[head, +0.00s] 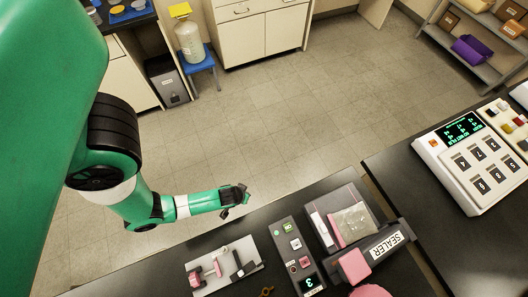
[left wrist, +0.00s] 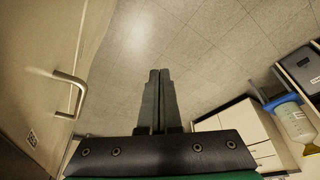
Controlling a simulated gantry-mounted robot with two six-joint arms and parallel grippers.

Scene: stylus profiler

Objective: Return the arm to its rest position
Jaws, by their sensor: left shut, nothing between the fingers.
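My green left arm comes in from the left in the head view. Its gripper (head: 236,200) is near the front edge of the black bench, apart from the devices. In the left wrist view the two dark fingers (left wrist: 159,74) lie together, shut and empty, with tiled floor beyond them. My right gripper is in neither view.
On the black bench are a sealer (head: 386,245), a button box (head: 294,250) and a white plate with small parts (head: 218,262). A keypad instrument (head: 475,152) stands at right. A white cabinet handle (left wrist: 70,92) is at left in the wrist view.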

